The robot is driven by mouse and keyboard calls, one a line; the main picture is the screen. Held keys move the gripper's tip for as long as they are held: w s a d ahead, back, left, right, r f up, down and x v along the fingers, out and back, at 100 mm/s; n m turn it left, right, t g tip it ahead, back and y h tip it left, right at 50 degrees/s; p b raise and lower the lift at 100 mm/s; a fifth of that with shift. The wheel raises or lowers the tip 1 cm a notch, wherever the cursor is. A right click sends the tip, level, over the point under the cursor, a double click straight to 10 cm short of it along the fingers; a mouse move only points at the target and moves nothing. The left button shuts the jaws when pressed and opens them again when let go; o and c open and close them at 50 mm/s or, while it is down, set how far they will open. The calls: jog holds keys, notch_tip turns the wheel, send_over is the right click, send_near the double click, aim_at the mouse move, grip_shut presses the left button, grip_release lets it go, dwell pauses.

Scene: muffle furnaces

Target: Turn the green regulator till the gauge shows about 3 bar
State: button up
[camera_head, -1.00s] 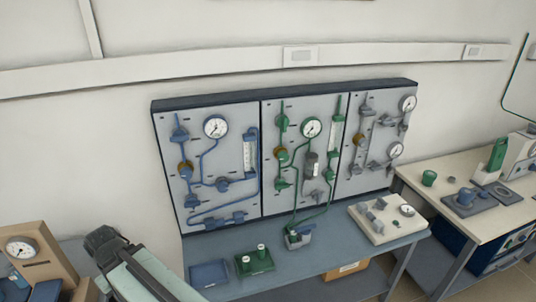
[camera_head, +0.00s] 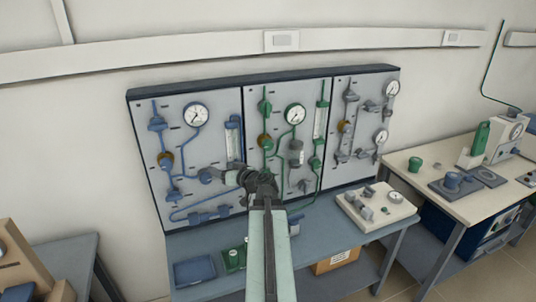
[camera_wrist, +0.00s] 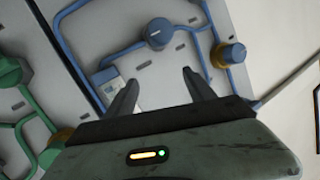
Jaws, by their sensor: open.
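The green line runs down the middle panel in the head view. Its brass-and-green part (camera_head: 265,140), apparently the regulator, sits left of the round white gauge (camera_head: 294,114); the needle is too small to read surely. My gripper (camera_head: 254,184) is in front of the panels, below that part, near the seam between the left and middle panels. In the wrist view my gripper (camera_wrist: 160,80) is open with nothing between its fingers. A green knob (camera_wrist: 12,70) and a green-and-brass part (camera_wrist: 58,142) lie at its left edge, away from the fingers. The gauge is not in that view.
A blue knob (camera_wrist: 158,32) and a blue-and-brass knob (camera_wrist: 228,52) are near my fingertips in the wrist view. A grey panel (camera_head: 365,100) with more gauges stands at right. The bench (camera_head: 330,232) below holds trays and a pale block (camera_head: 378,207) with fittings.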

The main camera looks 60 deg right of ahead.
aim_at(269, 145)
jog(key=s+d+r+m+h, duration=0.35)
jog(key=s+d+h, duration=0.35)
jog(key=s+d, duration=0.8)
jog(key=shift+m+g, duration=0.35)
jog(key=shift+g, duration=0.05)
jog(key=x, duration=0.8)
jog(key=shift+w+a+b, duration=0.25)
jog(key=shift+w+b, duration=0.05)
jog(key=shift+b, duration=0.1)
jog(key=shift+c, duration=0.3)
